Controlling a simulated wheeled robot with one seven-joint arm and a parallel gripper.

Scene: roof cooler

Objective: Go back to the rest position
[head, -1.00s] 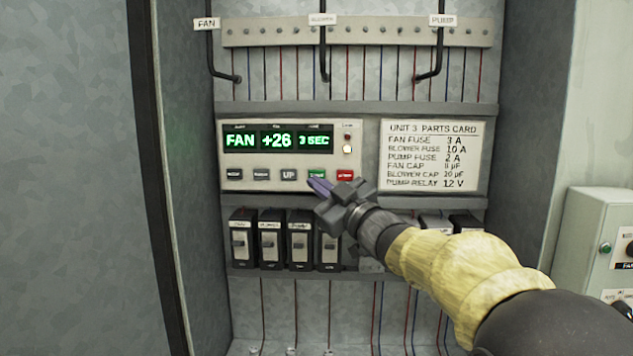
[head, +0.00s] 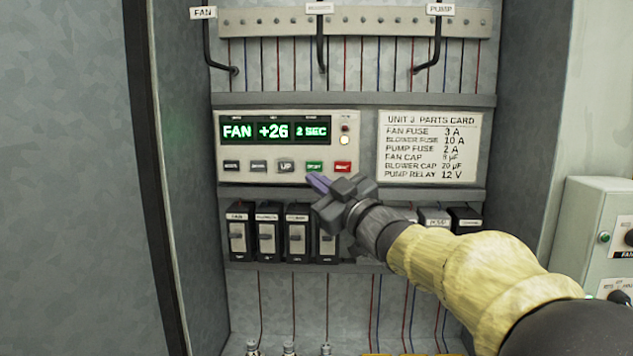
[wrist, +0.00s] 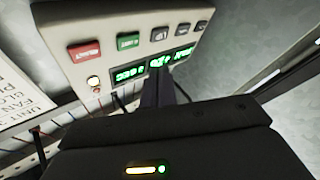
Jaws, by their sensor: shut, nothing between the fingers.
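My gripper (head: 317,182) is shut and empty. In the head view its dark purple fingers point up and left, with the tips just below the green button (head: 314,167) of the control panel (head: 245,174). I cannot tell how far they stand off the panel. The panel's display (head: 275,131) reads FAN, +26 and 2 SEC. A red button (head: 343,167) is beside the green one. In the wrist view my closed fingers (wrist: 163,88) overlap the lower edge of the lit display (wrist: 150,67). My arm stretches in from the lower right.
The panel sits inside an open cabinet with side walls. Black switch modules (head: 267,238) stand in a row below, partly behind my gripper. A parts card (head: 430,147) is at right. Cables hang above and below. A grey-green box (head: 590,230) stands at far right.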

